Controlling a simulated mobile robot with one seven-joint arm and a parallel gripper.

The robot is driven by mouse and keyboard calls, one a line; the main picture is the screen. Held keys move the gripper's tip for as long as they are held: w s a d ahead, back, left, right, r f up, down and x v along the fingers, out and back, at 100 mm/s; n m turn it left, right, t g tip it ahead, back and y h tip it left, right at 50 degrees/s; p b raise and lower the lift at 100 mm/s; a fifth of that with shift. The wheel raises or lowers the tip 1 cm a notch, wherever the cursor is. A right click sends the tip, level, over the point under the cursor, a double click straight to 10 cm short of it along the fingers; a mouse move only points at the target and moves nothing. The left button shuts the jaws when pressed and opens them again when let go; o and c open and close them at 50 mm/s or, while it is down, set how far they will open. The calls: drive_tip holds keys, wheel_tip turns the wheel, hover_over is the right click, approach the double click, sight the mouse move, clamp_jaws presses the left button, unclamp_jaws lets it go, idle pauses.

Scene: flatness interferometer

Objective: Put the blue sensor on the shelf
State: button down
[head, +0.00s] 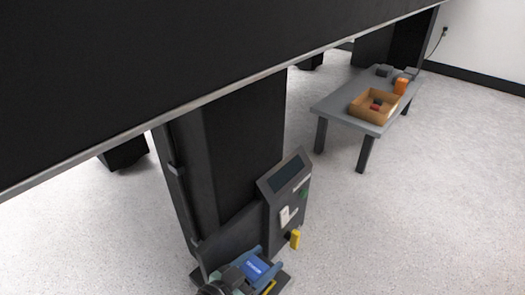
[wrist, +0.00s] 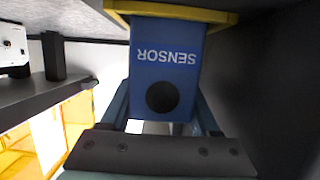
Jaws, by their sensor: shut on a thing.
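The blue sensor (head: 257,268) is at the bottom of the head view, beside a dark panel. In the wrist view the sensor (wrist: 165,62) shows its label upside down and a dark round spot. A yellow plate (wrist: 170,12) lies along the sensor's top edge in that picture; I cannot tell whether they are joined. My gripper (head: 250,272) is shut on the sensor, and in the wrist view my gripper (wrist: 165,112) has a finger on each side of it. A dark flat surface (head: 284,280) shows beside the sensor; I cannot tell whether it is the shelf.
A dark console (head: 288,190) with a screen stands close behind the sensor, with a small yellow object (head: 295,239) at its side. A huge black slab (head: 180,70) overhangs the scene. A grey table (head: 335,108) with a cardboard box (head: 375,117) stands at the back right. Floor at right is clear.

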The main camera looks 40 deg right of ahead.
drive_tip(key=shift+c, duration=2)
unclamp_jaws()
drive_tip(key=shift+a+r, duration=0.15)
drive_tip(key=shift+r, duration=0.05)
drive_tip(key=w+p+v, duration=0.1)
drive_tip(key=p+v, duration=0.5)
drive_tip(key=v, duration=0.5)
drive_tip(key=shift+s+a, duration=0.35)
drive_tip(key=shift+s, duration=0.15)
